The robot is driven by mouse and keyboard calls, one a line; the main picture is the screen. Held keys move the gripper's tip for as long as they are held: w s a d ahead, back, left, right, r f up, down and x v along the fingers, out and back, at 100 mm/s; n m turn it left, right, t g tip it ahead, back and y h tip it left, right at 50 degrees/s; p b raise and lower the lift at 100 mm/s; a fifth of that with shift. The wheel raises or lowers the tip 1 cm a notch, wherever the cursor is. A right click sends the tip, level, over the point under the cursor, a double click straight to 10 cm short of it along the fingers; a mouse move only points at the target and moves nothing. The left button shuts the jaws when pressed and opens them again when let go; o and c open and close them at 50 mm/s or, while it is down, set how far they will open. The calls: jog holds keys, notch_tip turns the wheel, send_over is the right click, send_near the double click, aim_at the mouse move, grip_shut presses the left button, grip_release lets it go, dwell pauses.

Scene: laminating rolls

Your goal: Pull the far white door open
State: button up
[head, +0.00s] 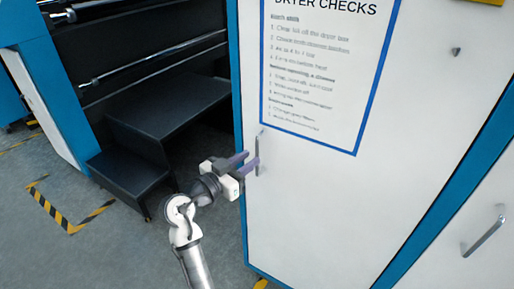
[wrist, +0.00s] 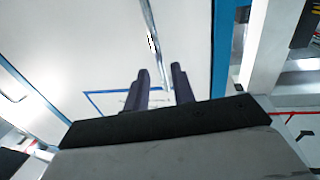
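The far white door (head: 330,205) stands closed in the blue-framed cabinet and carries a sheet headed "DRYER CHECKS". Its thin vertical metal handle (head: 257,155) is near the door's left edge. My gripper (head: 246,162) is at this handle, with its dark fingers pointing at the door. In the wrist view the handle (wrist: 151,32) runs down from the top toward the gap between my two fingers (wrist: 161,78). The fingers are apart, one on each side of the bar's line. I cannot tell whether either finger touches the handle.
Another white door (head: 470,205) with a slanted-looking handle (head: 485,237) is at the lower right, beyond a blue frame strip. Black steps (head: 170,110) stand left of the cabinet, below a dark machine with rollers. Grey floor (head: 110,245) is clear at the lower left.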

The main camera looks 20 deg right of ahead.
aim_at(257, 175)
jog(key=shift+p+x, duration=0.45)
jog(key=shift+x, duration=1.75)
jog(key=shift+c, duration=0.2)
grip_shut()
